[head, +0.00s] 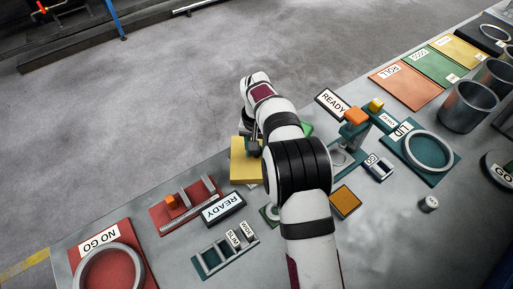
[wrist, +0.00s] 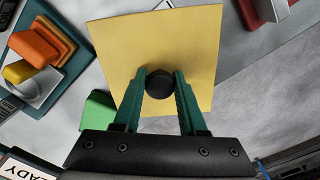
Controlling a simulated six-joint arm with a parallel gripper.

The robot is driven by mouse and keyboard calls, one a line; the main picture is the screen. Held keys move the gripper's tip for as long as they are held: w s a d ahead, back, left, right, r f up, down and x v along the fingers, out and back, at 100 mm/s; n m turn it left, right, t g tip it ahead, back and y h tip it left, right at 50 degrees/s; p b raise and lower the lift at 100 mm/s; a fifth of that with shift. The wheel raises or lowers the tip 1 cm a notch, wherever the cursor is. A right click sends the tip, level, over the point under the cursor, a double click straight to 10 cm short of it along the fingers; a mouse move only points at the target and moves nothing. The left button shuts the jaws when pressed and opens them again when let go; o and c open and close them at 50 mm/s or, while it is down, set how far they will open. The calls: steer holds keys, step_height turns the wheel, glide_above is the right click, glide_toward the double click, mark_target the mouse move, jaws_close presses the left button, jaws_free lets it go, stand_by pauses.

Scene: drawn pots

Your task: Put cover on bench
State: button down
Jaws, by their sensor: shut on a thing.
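The cover (wrist: 205,45) is a flat yellow square plate with a round black knob (wrist: 159,86) at its middle. My gripper (wrist: 160,80) has its green fingers shut on the knob, one on each side. In the head view the cover (head: 243,163) shows left of my arm, near the far edge of the bench. It appears held above the surface, but the height is hard to tell. The bench (head: 385,240) is a long grey top. My arm hides part of the bench and the cover's right side in the head view.
A green block (wrist: 97,110) sits close to the plate. An orange-topped press (head: 356,117) and a teal ring base (head: 447,172) stand right. The front right bench is fairly clear.

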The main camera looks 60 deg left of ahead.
steer(key=shift+c, duration=1.9)
jaws_free()
step_height(320, 180, up, 16)
steer(key=shift+f, duration=0.1)
